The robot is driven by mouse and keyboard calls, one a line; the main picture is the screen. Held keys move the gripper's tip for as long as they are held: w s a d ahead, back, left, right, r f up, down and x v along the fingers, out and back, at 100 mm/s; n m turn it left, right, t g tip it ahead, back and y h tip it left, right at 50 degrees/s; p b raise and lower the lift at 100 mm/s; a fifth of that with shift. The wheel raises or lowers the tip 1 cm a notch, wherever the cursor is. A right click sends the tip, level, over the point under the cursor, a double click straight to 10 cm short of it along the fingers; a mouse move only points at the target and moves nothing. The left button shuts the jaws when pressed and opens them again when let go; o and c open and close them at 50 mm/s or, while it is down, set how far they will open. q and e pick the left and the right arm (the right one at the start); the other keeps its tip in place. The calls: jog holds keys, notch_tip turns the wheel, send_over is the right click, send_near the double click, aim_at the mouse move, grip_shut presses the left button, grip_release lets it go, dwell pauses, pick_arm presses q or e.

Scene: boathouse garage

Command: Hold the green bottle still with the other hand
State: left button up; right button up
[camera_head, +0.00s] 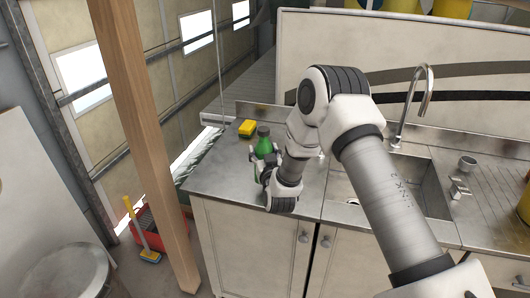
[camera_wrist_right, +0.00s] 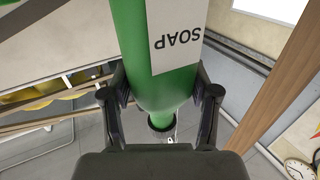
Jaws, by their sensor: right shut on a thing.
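In the right wrist view the green bottle (camera_wrist_right: 160,40) fills the middle, with a white label reading SOAP. My right gripper (camera_head: 262,165) is at the bottle, its arm reaching in from the right. In the right wrist view the fingers of my right gripper (camera_wrist_right: 160,84) are on both sides of the bottle, shut on it. The bottle's lower part is partly hidden by the gripper in the head view. My left gripper is not in view.
A wooden post (camera_head: 150,130) stands left of the counter. The counter's front left is clear.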

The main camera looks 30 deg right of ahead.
jog(key=s+a+r+b, duration=0.1)
jog(key=s+a+b, duration=0.1)
jog(key=s+a, duration=0.5)
jog(key=shift+s+b, duration=0.35)
jog(key=shift+s, duration=0.55)
jog(key=o, duration=0.9)
jog(key=shift+d, duration=0.1)
grip_shut()
